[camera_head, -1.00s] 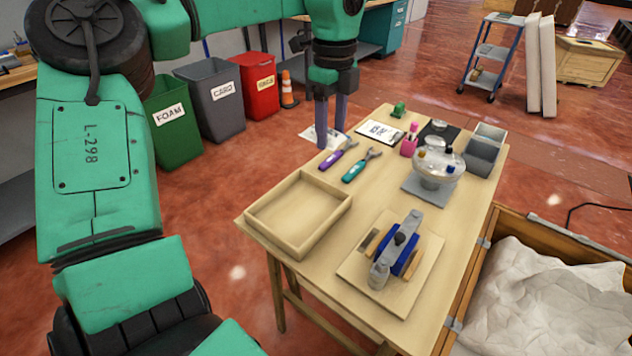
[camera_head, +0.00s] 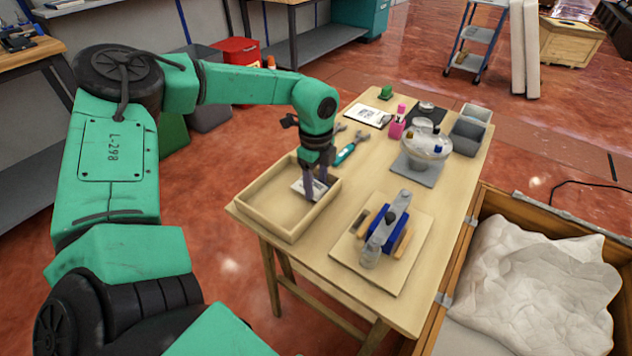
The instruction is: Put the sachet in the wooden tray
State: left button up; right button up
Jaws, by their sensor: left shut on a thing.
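The wooden tray (camera_head: 266,232) sits at the near left corner of the wooden table. My left gripper (camera_head: 315,192) points down over the right part of the tray. It is shut on the sachet (camera_head: 303,187), a small whitish packet with dark print. The sachet is inside the tray's outline as seen from above; I cannot tell whether it touches the tray floor. The gripper fingers partly cover the sachet. My right gripper is not in view.
Right of the tray, a blue clamp device (camera_head: 386,232) stands on a board. Behind are a teal-handled tool (camera_head: 345,153), a clipboard (camera_head: 368,116), a pink holder (camera_head: 397,127), a glass dispenser (camera_head: 425,145) and grey bins (camera_head: 467,137). A crate with crumpled paper (camera_head: 540,280) stands at right.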

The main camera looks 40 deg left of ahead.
aim_at(316, 185)
pick_arm(q)
jog(key=shift+f, duration=0.2)
jog(key=o, duration=1.4)
jog(key=shift+r, duration=0.1)
jog(key=shift+c, duration=0.2)
jog(key=shift+r, duration=0.1)
jog(key=shift+r+p, duration=0.35)
notch_tip(316, 185, up, 11)
jog(key=p, duration=0.5)
jog(key=shift+r, duration=0.2)
